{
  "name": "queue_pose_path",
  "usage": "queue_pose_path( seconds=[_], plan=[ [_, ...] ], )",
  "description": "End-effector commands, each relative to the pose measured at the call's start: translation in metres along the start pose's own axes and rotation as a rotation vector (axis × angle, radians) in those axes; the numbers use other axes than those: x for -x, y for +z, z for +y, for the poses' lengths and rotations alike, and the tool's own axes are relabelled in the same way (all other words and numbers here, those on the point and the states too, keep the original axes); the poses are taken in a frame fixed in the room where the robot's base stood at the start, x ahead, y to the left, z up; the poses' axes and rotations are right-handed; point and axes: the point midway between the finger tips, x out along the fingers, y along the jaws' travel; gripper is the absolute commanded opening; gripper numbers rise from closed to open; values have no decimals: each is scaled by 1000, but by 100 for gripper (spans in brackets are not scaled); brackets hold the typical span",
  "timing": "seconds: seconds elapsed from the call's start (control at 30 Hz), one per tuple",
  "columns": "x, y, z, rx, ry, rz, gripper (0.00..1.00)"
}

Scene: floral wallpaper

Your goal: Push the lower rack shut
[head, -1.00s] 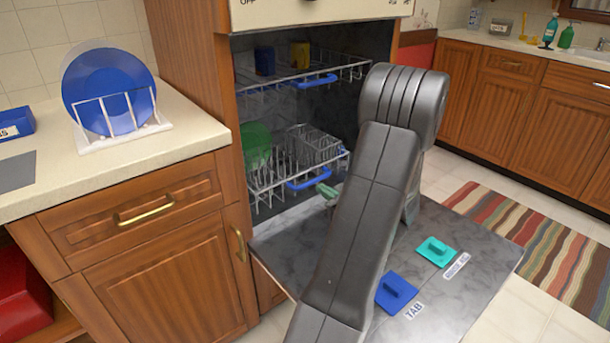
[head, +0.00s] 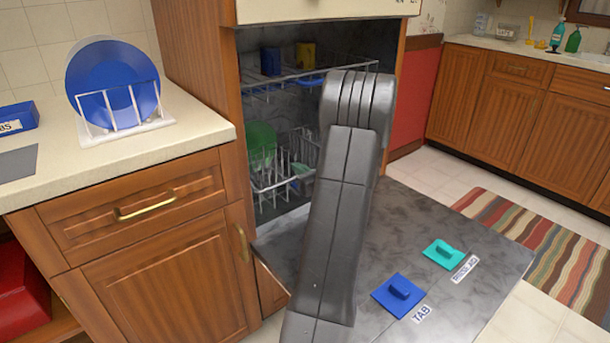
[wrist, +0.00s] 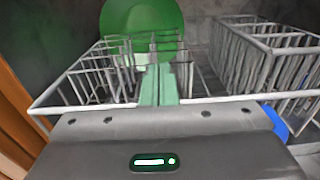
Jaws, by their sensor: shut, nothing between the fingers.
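The lower rack (head: 268,186) is a pale wire basket, out at the dishwasher's opening; my arm hides its right part in the head view. My gripper (head: 301,169) has green fingers, at the rack's front. In the wrist view the shut, empty fingers (wrist: 158,84) reach over the front rim (wrist: 85,108); I cannot tell whether they touch it. The rack's blue handle (wrist: 278,122) shows at the right, partly hidden by the gripper body. A green plate (wrist: 142,22) stands in the rack, and a wire cutlery basket (wrist: 265,55) is on the right.
The upper rack (head: 310,75) holds a blue cup (head: 270,61) and a yellow cup (head: 305,54). The open dishwasher door (head: 450,215) lies flat under my arm, with a blue tab (head: 399,293) and a teal rinse-aid cap (head: 443,253). A wooden cabinet (head: 150,255) borders the left.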

Motion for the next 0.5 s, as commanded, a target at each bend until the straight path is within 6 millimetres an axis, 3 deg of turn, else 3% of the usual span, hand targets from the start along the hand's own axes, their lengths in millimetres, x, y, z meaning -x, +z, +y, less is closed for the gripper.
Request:
queue_pose_path(
  seconds=[0.33, 0.5],
  plan=[
    [-4, 0, 0, 1, 1, 0, 0],
    [-37, 0, 0, 2, 4, -1, 0]
  ],
)
